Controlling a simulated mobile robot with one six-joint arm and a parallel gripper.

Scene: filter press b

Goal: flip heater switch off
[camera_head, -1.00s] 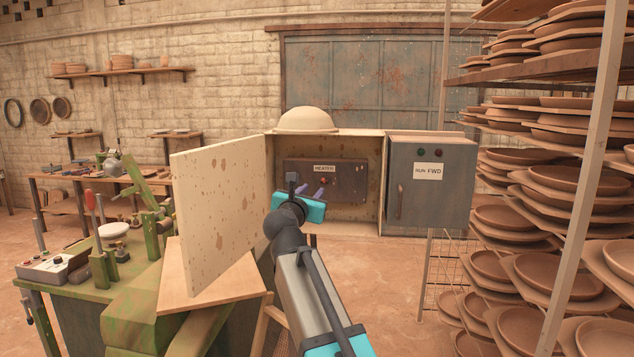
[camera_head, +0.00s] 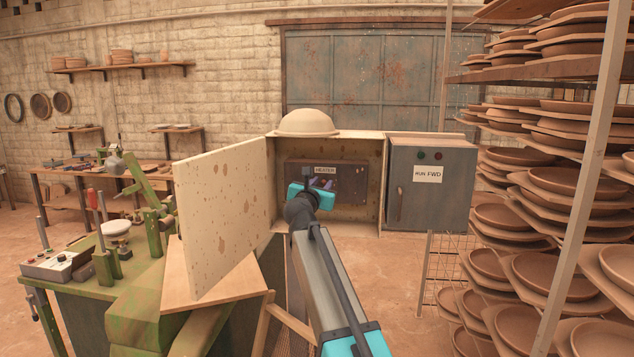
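The heater panel (camera_head: 352,185) is a dark plate with a "HEATER" label (camera_head: 325,170), set inside an open beige cabinet (camera_head: 370,216). My gripper (camera_head: 322,184) reaches into the cabinet opening, in front of the panel below the label. Its two purplish fingers look a little apart, with nothing visible between them. The heater switch itself is hidden or too small to make out behind my gripper. I cannot tell whether the fingers touch the panel.
The cabinet door (camera_head: 224,215) stands open on the left. A grey "RUN FWD" box (camera_head: 431,205) adjoins the cabinet on the right. A rack of clay plates (camera_head: 560,180) fills the right side. A green machine (camera_head: 150,290) stands at left. A beige dome (camera_head: 306,122) sits on top.

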